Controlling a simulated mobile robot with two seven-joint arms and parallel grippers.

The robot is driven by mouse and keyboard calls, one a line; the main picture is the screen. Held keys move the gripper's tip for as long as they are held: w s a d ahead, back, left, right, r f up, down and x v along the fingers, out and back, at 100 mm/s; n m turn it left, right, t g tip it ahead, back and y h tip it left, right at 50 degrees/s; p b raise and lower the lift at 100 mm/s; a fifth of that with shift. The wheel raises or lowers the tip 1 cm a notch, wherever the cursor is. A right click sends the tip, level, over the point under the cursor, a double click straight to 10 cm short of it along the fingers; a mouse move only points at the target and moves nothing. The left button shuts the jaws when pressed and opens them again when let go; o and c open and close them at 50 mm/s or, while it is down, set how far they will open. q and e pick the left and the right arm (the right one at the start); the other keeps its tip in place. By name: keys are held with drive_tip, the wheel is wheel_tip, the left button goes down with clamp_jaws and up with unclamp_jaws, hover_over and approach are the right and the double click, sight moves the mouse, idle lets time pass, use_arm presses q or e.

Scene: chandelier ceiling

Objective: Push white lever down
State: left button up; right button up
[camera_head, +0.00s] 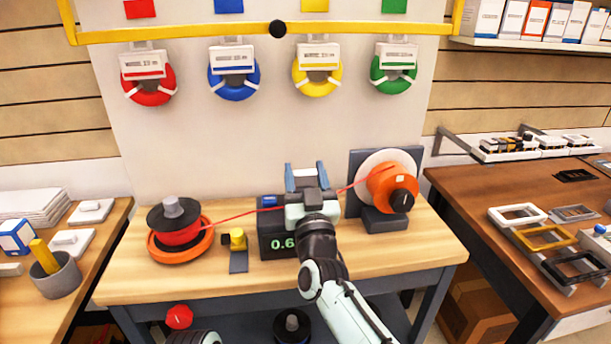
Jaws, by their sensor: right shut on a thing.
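A dark measuring machine (270,245) with a green display starting "0.6" stands in the middle of the wooden workbench (140,285). Two blue-grey uprights (290,177) rise at its back. My right gripper (310,197) is at the top of the machine, in front of the uprights. It is shut on a part there, but its own body and wrist hide that part. I cannot make out the white lever separately; the gripper covers this area. A red line (235,215) runs from the machine to a spool on each side. My left gripper is not in view.
A black-and-red spool (178,232) stands left of the machine, with a small yellow-and-dark tool (237,243) between them. An orange spool (388,188) on a stand is at right. Colored coils hang on the panel (270,130) behind. Side tables hold frames and a cup (55,275).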

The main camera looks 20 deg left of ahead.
drive_tip(key=o, duration=1.4)
drive_tip(key=shift+v, duration=0.8)
drive_tip(key=v, duration=1.2)
drive_tip(key=shift+a, duration=0.1)
